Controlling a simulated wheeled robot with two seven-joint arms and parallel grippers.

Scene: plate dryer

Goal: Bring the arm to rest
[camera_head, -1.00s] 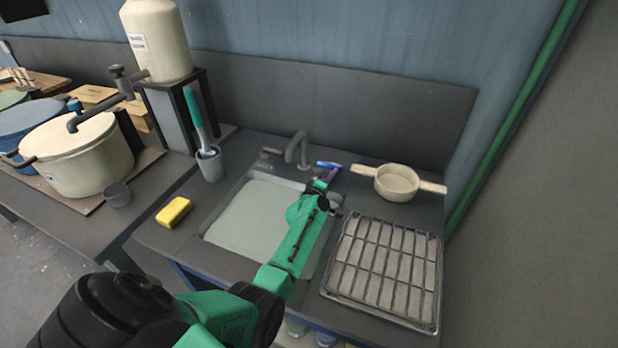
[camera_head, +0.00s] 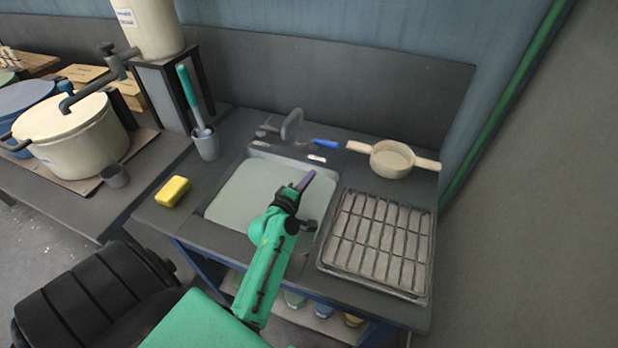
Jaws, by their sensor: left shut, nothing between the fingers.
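My left arm, green and black, comes in from the lower left. Its gripper (camera_head: 305,180) is above the right part of the sink basin (camera_head: 240,191), with slim purplish fingers pointing up and to the right. The fingers are together with nothing between them. They are apart from the tap (camera_head: 291,125) and the blue-handled item (camera_head: 325,143) behind the sink. My right gripper does not show.
A dish rack (camera_head: 378,243) stands right of the sink, with a cream two-handled pan (camera_head: 391,159) behind it. A yellow sponge (camera_head: 172,191) and a grey cup with a brush (camera_head: 206,145) are left. A large cream pot (camera_head: 72,138) stands further left.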

